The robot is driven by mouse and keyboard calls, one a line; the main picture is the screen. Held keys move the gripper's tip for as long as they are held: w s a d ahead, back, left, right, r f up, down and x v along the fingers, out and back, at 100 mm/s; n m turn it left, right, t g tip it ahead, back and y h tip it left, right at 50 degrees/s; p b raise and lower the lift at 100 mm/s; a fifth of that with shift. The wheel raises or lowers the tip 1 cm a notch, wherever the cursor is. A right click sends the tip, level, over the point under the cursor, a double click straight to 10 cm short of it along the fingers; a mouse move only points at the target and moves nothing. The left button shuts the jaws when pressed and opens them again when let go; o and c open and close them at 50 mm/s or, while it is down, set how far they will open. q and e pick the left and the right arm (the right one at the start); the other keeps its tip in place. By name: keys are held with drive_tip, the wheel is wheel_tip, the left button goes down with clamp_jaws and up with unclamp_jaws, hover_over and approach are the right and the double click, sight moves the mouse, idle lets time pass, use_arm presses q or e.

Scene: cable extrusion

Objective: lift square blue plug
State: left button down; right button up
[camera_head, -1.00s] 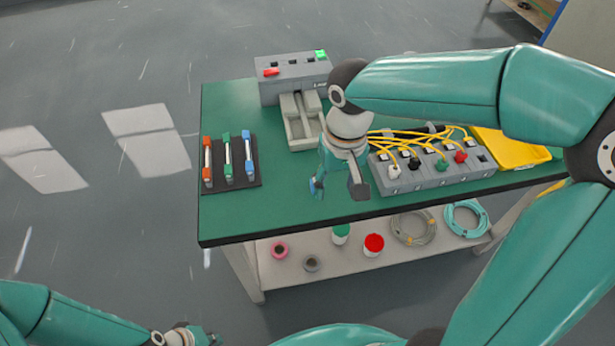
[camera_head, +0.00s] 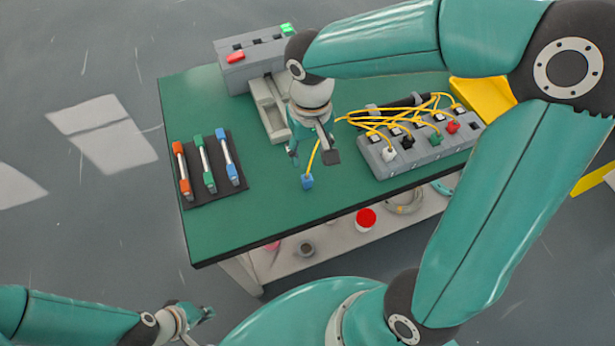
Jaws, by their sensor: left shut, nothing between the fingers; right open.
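The square blue plug (camera_head: 307,181) lies on the green table (camera_head: 258,228), on the end of a yellow cable (camera_head: 313,158). My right gripper (camera_head: 313,158) is open over the table, just above the plug in the picture. Its two fingers are apart and the cable shows between them. The plug appears free of the fingers; the exact height gap is hard to tell. My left gripper (camera_head: 202,314) is shut and empty at the bottom left, away from the table.
A grey socket block (camera_head: 420,155) with several plugs stands right of my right gripper. A grey box (camera_head: 258,62) is at the back. A dark mat (camera_head: 192,198) with coloured rods lies left. The front middle of the table is clear.

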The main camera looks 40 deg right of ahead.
sight(307, 177)
drive_tip(key=f, duration=1.1)
drive_tip(key=shift+w+a+f, duration=0.1)
drive_tip(key=shift+w+a, duration=0.05)
drive_tip(key=shift+w, duration=0.1)
clamp_jaws()
drive_tip(key=shift+r, duration=0.2)
